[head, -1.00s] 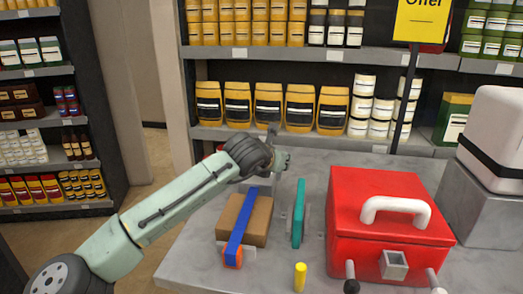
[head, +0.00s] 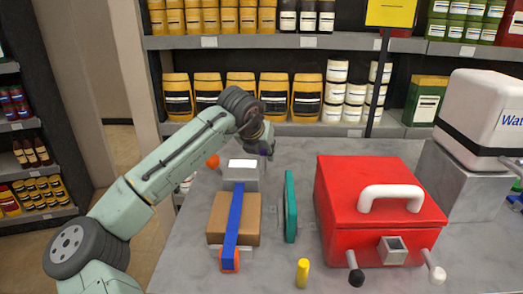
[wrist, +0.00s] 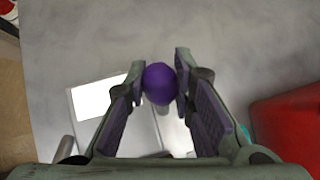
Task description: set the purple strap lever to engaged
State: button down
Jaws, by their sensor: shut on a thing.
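A purple ball-shaped knob (wrist: 158,83) sits between my two fingertips in the wrist view. I take it for the end of the purple strap lever; a pale shaft shows dimly below it. My gripper (wrist: 160,75) is shut on this knob. In the head view my gripper (head: 268,150) is at the back of the table, just right of a grey block with a white label (head: 243,172). The knob is mostly hidden there. The labelled block also shows below and left of the knob in the wrist view (wrist: 92,98).
A brown box (head: 220,215) under a blue strap (head: 235,215) lies in front of the block. A teal panel (head: 290,207) stands right of it. A red case (head: 345,215), yellow peg (head: 302,273) and orange ball (head: 212,160) are near. Clear grey tabletop lies behind the red case.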

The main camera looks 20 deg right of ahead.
jog(key=c, duration=1.3)
grip_release()
jog(key=shift+c, duration=0.2)
jog(key=v, duration=1.2)
